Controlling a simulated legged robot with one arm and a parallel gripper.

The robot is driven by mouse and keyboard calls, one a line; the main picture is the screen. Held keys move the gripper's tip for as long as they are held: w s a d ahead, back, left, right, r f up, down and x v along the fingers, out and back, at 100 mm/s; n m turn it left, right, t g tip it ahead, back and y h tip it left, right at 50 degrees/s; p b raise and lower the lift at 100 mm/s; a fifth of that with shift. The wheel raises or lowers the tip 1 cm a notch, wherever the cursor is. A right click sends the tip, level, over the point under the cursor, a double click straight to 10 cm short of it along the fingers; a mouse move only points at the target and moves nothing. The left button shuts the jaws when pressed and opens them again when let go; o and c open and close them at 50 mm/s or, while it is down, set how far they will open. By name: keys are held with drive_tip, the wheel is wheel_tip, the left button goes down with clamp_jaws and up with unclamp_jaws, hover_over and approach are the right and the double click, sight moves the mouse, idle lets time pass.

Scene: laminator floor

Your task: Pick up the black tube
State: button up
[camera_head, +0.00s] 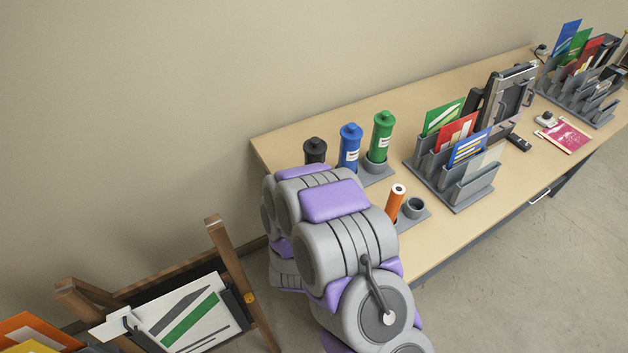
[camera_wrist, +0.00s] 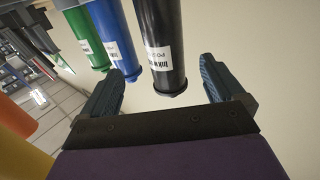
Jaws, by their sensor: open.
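The black tube (camera_head: 315,149) stands at the left end of the row on the table, its lower part hidden by my arm. In the wrist view the black tube (camera_wrist: 160,35), with a white label, appears between the two fingers of my gripper (camera_wrist: 161,67), with gaps on both sides. My gripper is open and holds nothing. I cannot tell how far the tube reaches between the fingers. My gripper is hidden behind my arm in the head view.
The blue tube (camera_head: 349,148) and green tube (camera_head: 380,137) stand close to the right of the black one. An orange tube (camera_head: 396,201) leans in a grey holder nearer the front. A grey sorter (camera_head: 450,190) with coloured cards stands farther right. A wall (camera_head: 150,110) rises behind.

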drive_tip(key=w+b, duration=0.6)
drive_tip(key=shift+w+d, duration=0.15)
drive_tip(key=shift+w, duration=0.15)
drive_tip(key=shift+w+a+r+b, duration=0.15)
drive_tip(key=shift+w+b, duration=0.25)
drive_tip(key=shift+w, duration=0.55)
drive_tip(key=shift+w+a+r+b, duration=0.1)
drive_tip(key=shift+w+b, duration=0.3)
drive_tip(key=shift+w, duration=0.6)
drive_tip(key=shift+w+a+r+b, duration=0.15)
drive_tip(key=shift+w+b, duration=0.25)
drive_tip(key=shift+w, duration=0.55)
drive_tip(key=shift+s+d, duration=0.1)
drive_tip(key=c, duration=1.3)
drive_tip(key=shift+c, duration=0.3)
drive_tip(key=shift+r, duration=0.1)
